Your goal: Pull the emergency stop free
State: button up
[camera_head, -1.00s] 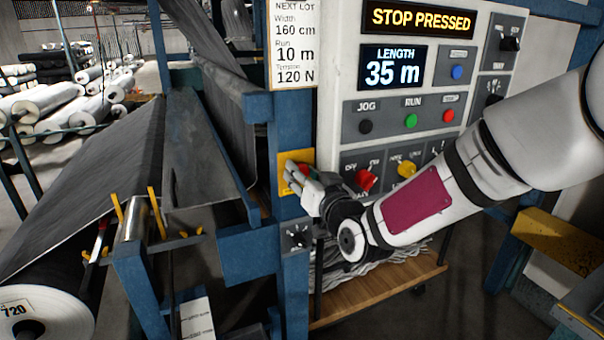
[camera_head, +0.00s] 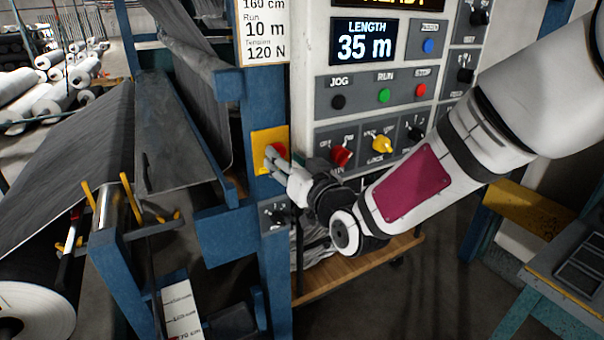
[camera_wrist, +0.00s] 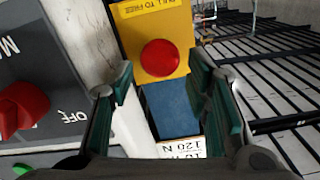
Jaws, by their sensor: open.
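The emergency stop is a round red button (camera_head: 280,148) on a yellow plate (camera_head: 262,137), fixed to the blue post. In the wrist view the red button (camera_wrist: 160,58) faces me, and its yellow plate (camera_wrist: 135,22) carries a pull-to-free label. My gripper (camera_head: 271,160) is open in front of the plate and partly covers the button. In the wrist view its fingers (camera_wrist: 162,80) stand apart, below and to either side of the button, with nothing held between them. The display (camera_head: 402,3) is cut off at the top and its visible letters appear to read READY.
The control panel (camera_head: 310,90) is right of the post, with a red rotary switch (camera_head: 342,157) and a yellow one (camera_head: 381,144) close to my gripper. A black knob box (camera_head: 276,215) sits below the stop. A wooden shelf (camera_head: 350,273) is lower down.

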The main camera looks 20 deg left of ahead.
jog(key=v, duration=0.9)
jog(key=s+d+r+m+g+h, duration=0.1)
jog(key=s+d+m+h, duration=0.15)
jog(key=d+h, duration=1.5)
jog(key=s+d+m+g+y, duration=0.3)
jog(key=s+d+m+g, duration=0.2)
jog(key=s+d, duration=1.3)
jog(key=shift+s+d+r+g+y, duration=0.15)
jog(key=shift+d+r+g+y, duration=0.15)
jog(key=shift+d+y, duration=0.1)
